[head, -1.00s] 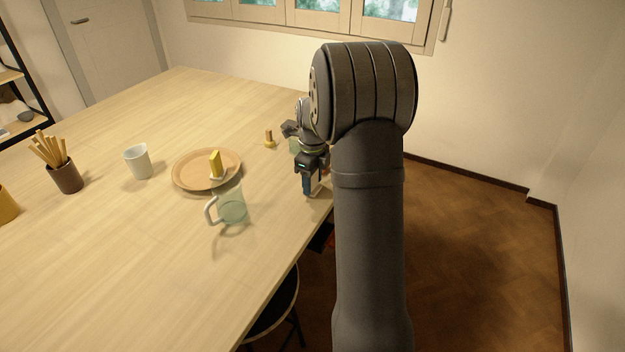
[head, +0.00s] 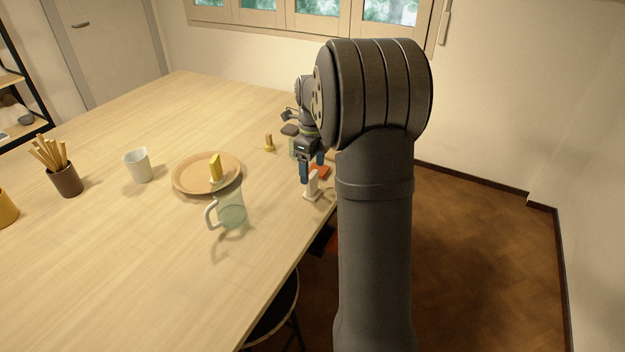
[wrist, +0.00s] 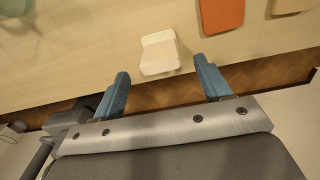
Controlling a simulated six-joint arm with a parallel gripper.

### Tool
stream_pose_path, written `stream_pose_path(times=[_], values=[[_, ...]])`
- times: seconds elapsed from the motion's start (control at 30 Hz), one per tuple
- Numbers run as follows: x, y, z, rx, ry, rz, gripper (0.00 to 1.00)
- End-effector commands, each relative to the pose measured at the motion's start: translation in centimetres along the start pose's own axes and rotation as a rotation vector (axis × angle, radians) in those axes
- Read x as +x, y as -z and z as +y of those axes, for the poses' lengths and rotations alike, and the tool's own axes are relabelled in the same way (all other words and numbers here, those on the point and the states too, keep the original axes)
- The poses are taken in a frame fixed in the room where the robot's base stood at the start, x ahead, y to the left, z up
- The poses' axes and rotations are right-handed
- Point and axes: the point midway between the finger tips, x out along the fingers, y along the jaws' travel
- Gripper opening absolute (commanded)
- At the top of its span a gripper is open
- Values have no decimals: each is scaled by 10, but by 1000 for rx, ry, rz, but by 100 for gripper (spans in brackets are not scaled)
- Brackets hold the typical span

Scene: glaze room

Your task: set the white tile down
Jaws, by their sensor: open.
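The white tile (head: 312,187) stands on the table near its right edge in the head view. It looks like a small upright piece with a wider foot. In the wrist view the white tile (wrist: 160,53) lies just beyond the fingertips, between their lines. My gripper (head: 312,167) is above it with its blue fingers spread apart. In the wrist view my gripper (wrist: 161,68) is open, with a clear gap between each finger and the tile.
An orange-red tile (wrist: 220,14) lies close beside the white one. A glass mug (head: 231,213), a tan plate (head: 180,180) bearing a yellow block, and a white cup (head: 138,165) stand to the left. The table's edge is close by; the front table area is clear.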

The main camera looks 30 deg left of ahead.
Motion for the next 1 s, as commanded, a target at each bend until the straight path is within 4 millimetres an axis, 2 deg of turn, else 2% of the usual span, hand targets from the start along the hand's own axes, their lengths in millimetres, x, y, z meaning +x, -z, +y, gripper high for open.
stream_pose_path(times=[0.03,0.2,0.4,0.77,0.87,1.0], values=[[-12,0,-1,0,4,-3,70],[-41,0,-1,0,2,-2,70],[-56,0,0,0,0,0,70],[-56,0,0,0,-1,1,70],[-50,0,0,0,-2,1,70],[-32,0,0,0,-3,2,70]])
